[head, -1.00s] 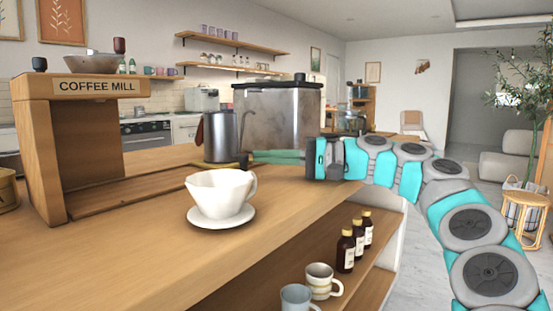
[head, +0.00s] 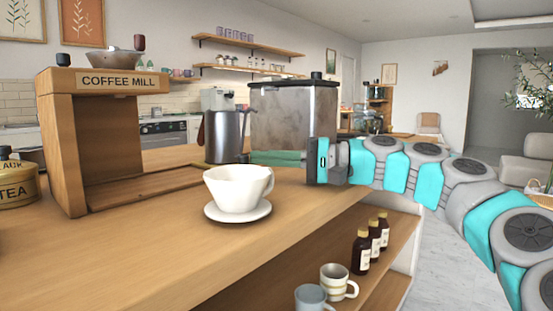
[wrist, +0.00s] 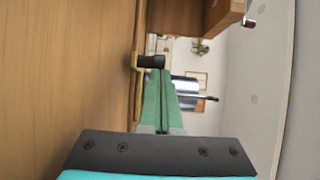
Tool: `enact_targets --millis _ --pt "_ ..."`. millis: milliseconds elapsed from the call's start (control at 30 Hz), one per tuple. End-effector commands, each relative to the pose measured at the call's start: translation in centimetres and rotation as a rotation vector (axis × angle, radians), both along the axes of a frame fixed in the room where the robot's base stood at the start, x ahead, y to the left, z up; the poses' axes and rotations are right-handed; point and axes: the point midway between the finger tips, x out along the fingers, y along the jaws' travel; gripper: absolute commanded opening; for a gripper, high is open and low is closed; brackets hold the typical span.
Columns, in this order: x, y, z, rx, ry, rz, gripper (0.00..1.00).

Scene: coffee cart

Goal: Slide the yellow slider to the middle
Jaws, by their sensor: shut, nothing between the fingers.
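In the wrist view a yellow slider (wrist: 135,61) with a black knob (wrist: 151,61) sits at the edge of the wooden counter, just beyond my fingertips. My gripper (wrist: 160,72) has long green fingers pressed together and empty. Its tips are close to the black knob; I cannot tell whether they touch it. In the head view my gripper (head: 252,157) reaches left over the counter, in front of the steel box and right of the kettle. The slider is hard to make out there.
A white cup (head: 238,188) on a saucer (head: 238,211) stands in front of my gripper. A grey kettle (head: 225,137) and a large steel box (head: 293,115) stand behind. The wooden coffee mill (head: 62,150) is at left. Bottles (head: 362,252) and mugs sit on a lower shelf.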

Motion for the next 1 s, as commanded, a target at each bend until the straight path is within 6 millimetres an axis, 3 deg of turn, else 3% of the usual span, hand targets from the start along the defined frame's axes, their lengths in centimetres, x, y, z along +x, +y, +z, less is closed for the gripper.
enact_targets --millis 300,800,1000 --pt "-2.9 2.2 -0.1 -0.002 0.0 0.0 0.0" --pt "-3.1 2.4 -0.1 -0.002 -0.001 -0.002 0.0" --pt "-2.7 1.0 0.1 -0.002 0.0 -0.003 0.0"
